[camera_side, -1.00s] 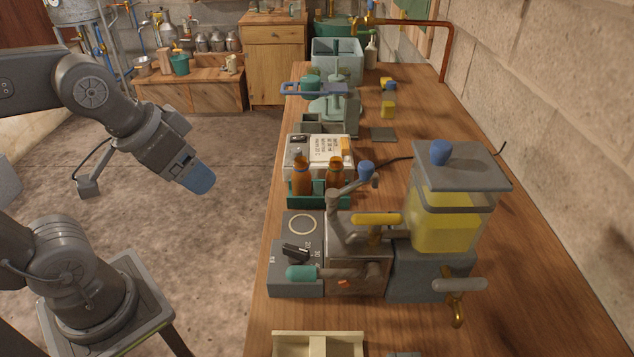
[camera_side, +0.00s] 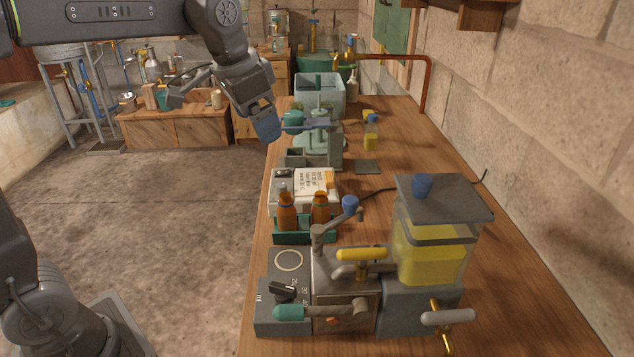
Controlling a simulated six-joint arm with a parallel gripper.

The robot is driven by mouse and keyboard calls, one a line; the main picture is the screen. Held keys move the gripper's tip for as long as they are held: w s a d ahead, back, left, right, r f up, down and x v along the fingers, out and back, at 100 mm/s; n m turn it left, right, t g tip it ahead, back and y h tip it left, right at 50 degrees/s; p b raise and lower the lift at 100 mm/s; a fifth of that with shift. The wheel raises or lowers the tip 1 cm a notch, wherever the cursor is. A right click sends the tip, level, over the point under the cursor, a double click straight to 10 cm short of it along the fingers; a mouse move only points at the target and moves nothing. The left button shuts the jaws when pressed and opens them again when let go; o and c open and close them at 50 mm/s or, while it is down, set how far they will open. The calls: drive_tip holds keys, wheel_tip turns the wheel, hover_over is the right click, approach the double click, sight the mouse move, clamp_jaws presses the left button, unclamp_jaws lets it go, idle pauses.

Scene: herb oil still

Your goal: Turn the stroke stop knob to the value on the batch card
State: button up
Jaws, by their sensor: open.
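The black stroke stop knob (camera_side: 282,291) sits on the sloped face of a grey dosing unit (camera_side: 268,322) at the front left of the bench. Numbers and "ml" are printed around it, but the exact pointer setting is too small to read. A white card with print (camera_side: 315,181), probably the batch card, lies behind the brown bottles; its text is not legible. My gripper (camera_side: 266,127), with blue fingertips, hangs at the bench's left edge near the far apparatus, well behind the knob. It looks empty, and the gap between its fingers is not clearly visible.
Two brown bottles (camera_side: 287,212) stand in a green rack between card and knob. A lever with a blue ball (camera_side: 350,205), a teal handle (camera_side: 288,312) and a yellow handle (camera_side: 361,254) stick out around the unit. A tank of yellow liquid (camera_side: 430,260) stands to the right.

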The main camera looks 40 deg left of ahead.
drive_tip(key=w+a+f+m+g, duration=0.1)
drive_tip(key=w+f, duration=0.1)
drive_tip(key=w, duration=0.5)
drive_tip(key=w+a+f+m+g, duration=0.1)
drive_tip(key=w+f, duration=0.1)
drive_tip(key=w, duration=0.5)
drive_tip(key=m+g, duration=0.2)
drive_tip(key=m, duration=0.1)
hover_over(327, 176)
wheel_tip(327, 176, down, 12)
drive_tip(key=shift+d+f, duration=0.1)
drive_tip(key=shift+f, duration=0.6)
wheel_tip(327, 176, down, 7)
drive_tip(key=shift+r, duration=0.1)
drive_tip(key=c, duration=1)
